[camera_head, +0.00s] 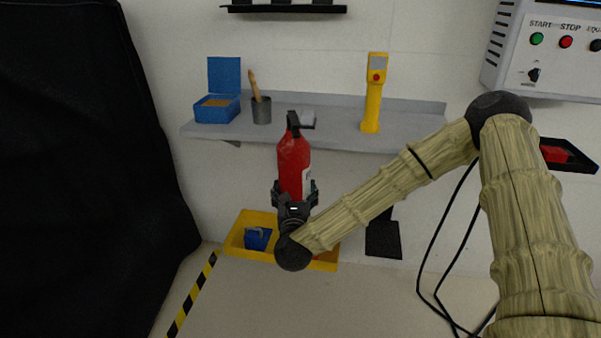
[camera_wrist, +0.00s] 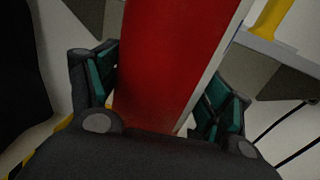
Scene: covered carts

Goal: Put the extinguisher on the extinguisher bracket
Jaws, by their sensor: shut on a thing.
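The red extinguisher (camera_head: 294,160) with a black top and a pale label is upright in front of the grey shelf. My gripper (camera_head: 295,190) is shut on its lower body. In the wrist view the red body (camera_wrist: 170,70) fills the space between the two dark fingers with green pads. A black plate-like fixture (camera_head: 383,240) is low on the wall to the right of the gripper; I cannot tell for sure whether it is the extinguisher bracket. My arm hides part of the area around it.
The grey shelf (camera_head: 340,135) holds a blue open box (camera_head: 217,108), a grey cup (camera_head: 261,111) and a yellow device (camera_head: 373,100). A yellow tray (camera_head: 236,238) lies below the gripper. A black cover (camera_head: 80,170) fills the left; a control box (camera_head: 545,50) is upper right.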

